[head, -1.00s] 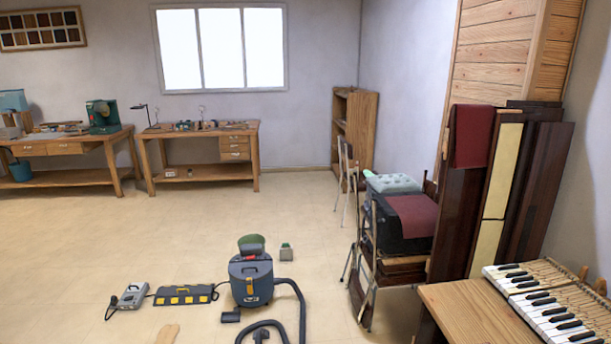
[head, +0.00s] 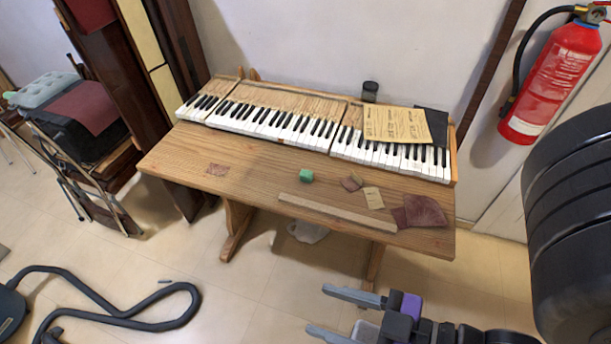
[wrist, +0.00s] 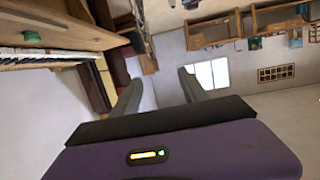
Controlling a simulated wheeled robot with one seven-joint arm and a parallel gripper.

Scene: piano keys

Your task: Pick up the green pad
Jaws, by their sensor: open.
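The green pad (head: 306,175) is a small green block lying on the wooden table (head: 255,178), in front of the piano keys. It also appears as a green spot (wrist: 32,38) at the upper left of the wrist view. My gripper (head: 335,313) is at the bottom of the head view, in front of the table's near edge and apart from the pad. Its two grey fingers are spread, with nothing between them. In the wrist view the fingers (wrist: 160,88) also stand apart and empty.
The piano keyboard (head: 278,122) runs along the table's back. A long wooden strip (head: 337,213), a paper tag (head: 373,198) and dark red cloth (head: 424,211) lie near the pad. A fire extinguisher (head: 556,82) hangs at right. A vacuum hose (head: 120,315) lies on the floor at left.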

